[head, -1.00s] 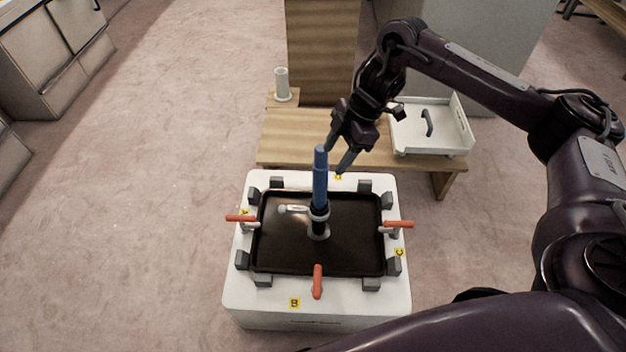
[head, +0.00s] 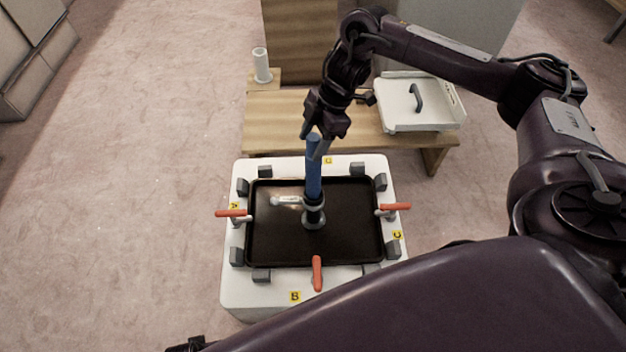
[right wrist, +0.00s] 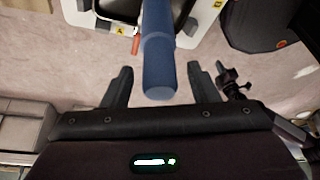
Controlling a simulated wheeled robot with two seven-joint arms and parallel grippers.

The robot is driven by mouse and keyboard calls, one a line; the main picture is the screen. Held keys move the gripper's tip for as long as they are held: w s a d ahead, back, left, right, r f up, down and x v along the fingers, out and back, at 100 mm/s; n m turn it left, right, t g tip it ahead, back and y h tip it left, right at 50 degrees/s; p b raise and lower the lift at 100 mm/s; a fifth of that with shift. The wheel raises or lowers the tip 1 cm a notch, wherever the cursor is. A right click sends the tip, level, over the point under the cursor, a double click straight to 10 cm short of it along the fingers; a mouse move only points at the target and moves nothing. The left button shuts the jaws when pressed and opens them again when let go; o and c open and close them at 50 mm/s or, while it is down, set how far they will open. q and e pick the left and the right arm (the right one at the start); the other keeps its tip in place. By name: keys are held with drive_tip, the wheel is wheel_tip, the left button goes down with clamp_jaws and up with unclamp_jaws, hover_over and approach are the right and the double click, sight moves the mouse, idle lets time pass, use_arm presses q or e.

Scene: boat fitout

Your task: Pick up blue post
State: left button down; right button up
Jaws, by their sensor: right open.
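The blue post (head: 313,180) stands upright in a dark collar in the middle of the black tray (head: 270,240). My right gripper (head: 314,141) is over the post's top, with its fingers pointing down. In the right wrist view the post (right wrist: 159,72) comes up between the two open fingers of the gripper (right wrist: 160,68), with a gap on each side. The post's lower end is hidden in the collar. I cannot make out my left gripper.
Orange-handled clamps (head: 317,273) and grey blocks ring the tray on the white base (head: 240,285). Behind it is a wooden bench (head: 275,125) with a white cylinder (head: 262,65) and a white handled tray (head: 400,120). The floor to the left is clear.

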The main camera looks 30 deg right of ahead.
drive_tip(key=shift+x, duration=0.85)
drive_tip(key=shift+c, duration=0.3)
clamp_jaws()
drive_tip(key=shift+w+r, duration=0.1)
